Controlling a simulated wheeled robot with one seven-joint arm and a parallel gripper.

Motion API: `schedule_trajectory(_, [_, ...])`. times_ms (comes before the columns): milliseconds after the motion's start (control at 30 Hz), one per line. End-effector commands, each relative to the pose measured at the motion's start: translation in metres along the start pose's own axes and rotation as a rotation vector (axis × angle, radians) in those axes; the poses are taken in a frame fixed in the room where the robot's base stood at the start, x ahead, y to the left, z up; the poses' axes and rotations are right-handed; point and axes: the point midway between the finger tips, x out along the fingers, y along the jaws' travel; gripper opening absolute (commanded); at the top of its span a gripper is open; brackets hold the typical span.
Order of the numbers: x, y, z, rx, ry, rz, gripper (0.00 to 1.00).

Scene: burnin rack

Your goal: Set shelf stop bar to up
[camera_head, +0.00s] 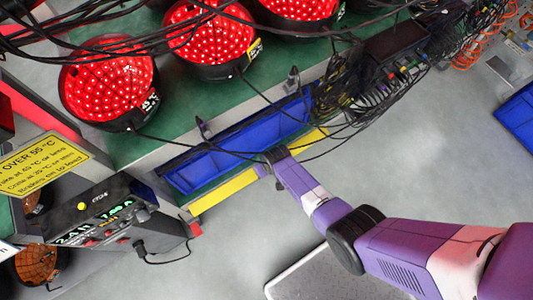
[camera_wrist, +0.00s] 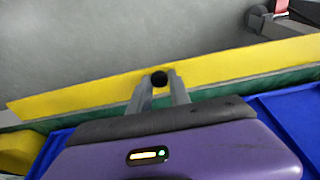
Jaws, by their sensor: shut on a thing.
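The shelf stop bar appears as a long yellow bar (camera_head: 225,193) along the front edge of the shelf, in front of the blue bins. In the wrist view the yellow bar (camera_wrist: 80,98) runs slanted across the picture, with a green strip beside it. A round black knob (camera_wrist: 159,78) sits at the bar between my fingertips. My gripper (camera_wrist: 160,88) is shut on the knob. In the head view my gripper (camera_head: 272,158) reaches the bar near its right part and hides some of it. I cannot tell the knob apart there.
Blue bins (camera_head: 235,148) lie just behind the bar. Red lit lamps (camera_head: 108,82) stand on the green shelf (camera_head: 150,150), with black cables hanging over it and near my gripper. A dark instrument (camera_head: 95,215) stands at the lower left. The grey floor at the right is mostly open.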

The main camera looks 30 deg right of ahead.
Motion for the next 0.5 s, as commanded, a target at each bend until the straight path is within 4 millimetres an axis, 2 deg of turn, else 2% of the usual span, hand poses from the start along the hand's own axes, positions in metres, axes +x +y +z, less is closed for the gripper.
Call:
schedule_trajectory(200, [-0.0020,-0.0007,-0.0085,0.000,-0.163,-0.001,0.00])
schedule_trajectory(500, [-0.0055,-0.0008,-0.0133,0.000,-0.301,-0.001,0.00])
